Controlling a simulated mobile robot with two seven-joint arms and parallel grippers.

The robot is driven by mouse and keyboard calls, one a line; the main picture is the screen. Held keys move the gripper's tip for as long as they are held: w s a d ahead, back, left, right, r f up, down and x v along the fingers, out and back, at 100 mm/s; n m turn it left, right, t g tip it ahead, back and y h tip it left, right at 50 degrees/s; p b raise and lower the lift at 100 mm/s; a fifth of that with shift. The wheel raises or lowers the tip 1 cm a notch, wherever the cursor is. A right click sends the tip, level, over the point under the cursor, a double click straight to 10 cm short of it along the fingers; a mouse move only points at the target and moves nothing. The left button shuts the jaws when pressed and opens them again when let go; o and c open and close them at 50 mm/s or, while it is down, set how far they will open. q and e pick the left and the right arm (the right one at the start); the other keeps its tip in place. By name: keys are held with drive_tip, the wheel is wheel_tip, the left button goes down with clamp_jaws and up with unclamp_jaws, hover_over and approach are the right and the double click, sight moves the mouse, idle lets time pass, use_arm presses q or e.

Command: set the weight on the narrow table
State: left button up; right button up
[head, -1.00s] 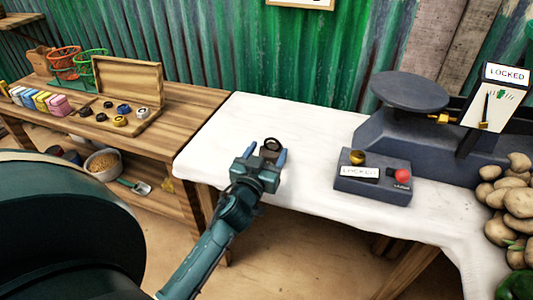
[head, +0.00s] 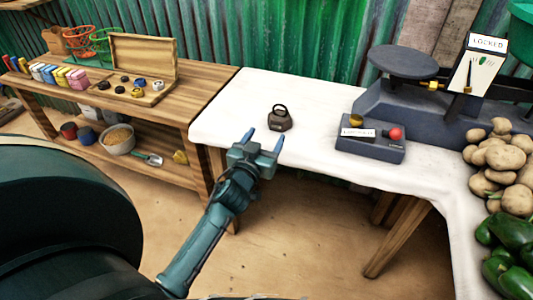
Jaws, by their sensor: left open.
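A dark brown weight with a ring handle (head: 280,120) stands upright on the white-covered table (head: 240,100) in the head view. My left gripper (head: 263,140) is open and empty at the table's front edge, in front of the weight and a little to its left. I cannot tell from the frame which table is the narrow one. My right gripper is not in view.
A balance scale (head: 405,62) marked LOCKED stands at the right, with a control box (head: 370,145) before it. Potatoes (head: 500,160) and green peppers (head: 510,240) lie at the right edge. An open wooden case (head: 145,60) sits on the wooden table. White cloth around the weight is clear.

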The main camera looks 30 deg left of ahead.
use_arm(q)
drive_tip(key=s+d+f+m+g+h, duration=0.1)
drive_tip(key=s+d+m+h, duration=0.1)
drive_tip(key=s+d, duration=0.6)
drive_tip(key=s+d+f+m+g+h, duration=0.1)
drive_tip(key=s+d+h, duration=0.4)
drive_tip(key=s, duration=0.8)
drive_tip(key=d+m+g, duration=0.1)
drive_tip(key=d, duration=0.2)
drive_tip(key=shift+s+d+f+g+h, duration=0.2)
drive_tip(key=shift+s+g+h, duration=0.1)
drive_tip(key=shift+s, duration=0.1)
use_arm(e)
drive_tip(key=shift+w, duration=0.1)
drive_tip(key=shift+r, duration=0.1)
